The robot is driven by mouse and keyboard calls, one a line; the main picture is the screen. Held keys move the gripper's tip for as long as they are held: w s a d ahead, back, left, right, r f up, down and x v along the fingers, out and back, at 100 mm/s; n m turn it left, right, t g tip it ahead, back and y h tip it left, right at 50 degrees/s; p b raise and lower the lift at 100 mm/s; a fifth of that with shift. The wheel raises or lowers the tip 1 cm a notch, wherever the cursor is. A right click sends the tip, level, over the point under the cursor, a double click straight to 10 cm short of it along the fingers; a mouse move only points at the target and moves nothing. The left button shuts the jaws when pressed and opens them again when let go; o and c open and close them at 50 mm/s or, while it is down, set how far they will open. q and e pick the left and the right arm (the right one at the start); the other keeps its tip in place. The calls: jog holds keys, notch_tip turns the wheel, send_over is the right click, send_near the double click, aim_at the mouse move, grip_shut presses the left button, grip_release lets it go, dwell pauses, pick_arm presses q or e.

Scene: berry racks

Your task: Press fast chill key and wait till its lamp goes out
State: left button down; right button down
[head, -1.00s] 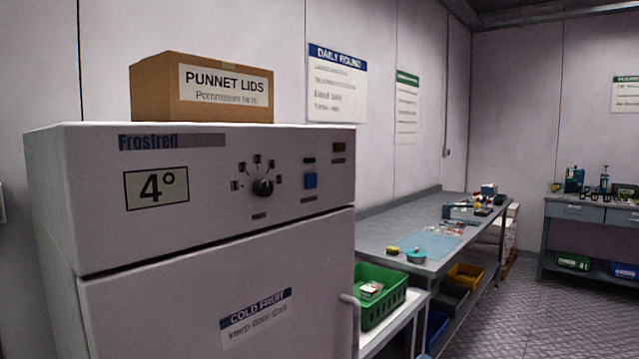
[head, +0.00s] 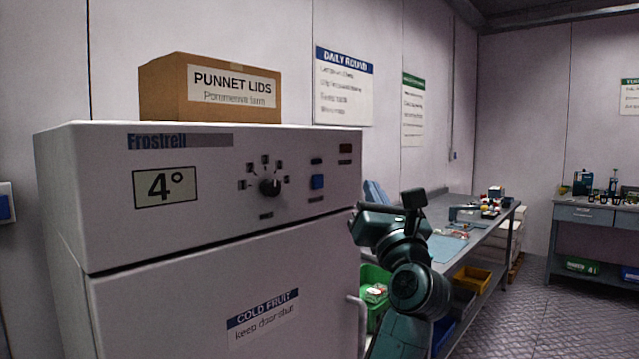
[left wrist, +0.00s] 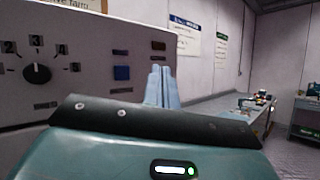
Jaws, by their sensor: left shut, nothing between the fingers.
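The white fridge (head: 215,240) has a panel with a blue square key (head: 317,182), which also shows in the left wrist view (left wrist: 121,73). A small dark brown-amber lamp window (head: 345,148) sits above and right of it and looks unlit; it shows in the left wrist view too (left wrist: 158,46). I cannot read the labels by the key. My left gripper (head: 374,191) is shut and empty, just right of the panel edge. Its pale blue fingers show upright in the left wrist view (left wrist: 162,84), apart from the key. My right gripper is out of view.
A black dial (head: 269,187) and a 4° display (head: 165,187) are left of the key. A cardboard box (head: 208,88) stands on the fridge. The door handle (head: 362,325) sticks out below. A bench (head: 475,238) and green crate (head: 374,275) lie to the right.

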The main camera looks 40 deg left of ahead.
pick_arm(q)
jog(key=shift+a, duration=0.1)
send_near(324, 177)
jog(key=w+r, duration=0.3)
jog(key=shift+w+a+p, duration=0.25)
jog(key=shift+a+p, duration=0.35)
jog(key=shift+a, duration=0.65)
dwell(1.2)
jog(key=shift+a, duration=0.45)
jog(key=shift+a+p, duration=0.45)
dwell(0.5)
jog(key=shift+d, duration=0.85)
jog(key=shift+d, duration=0.1)
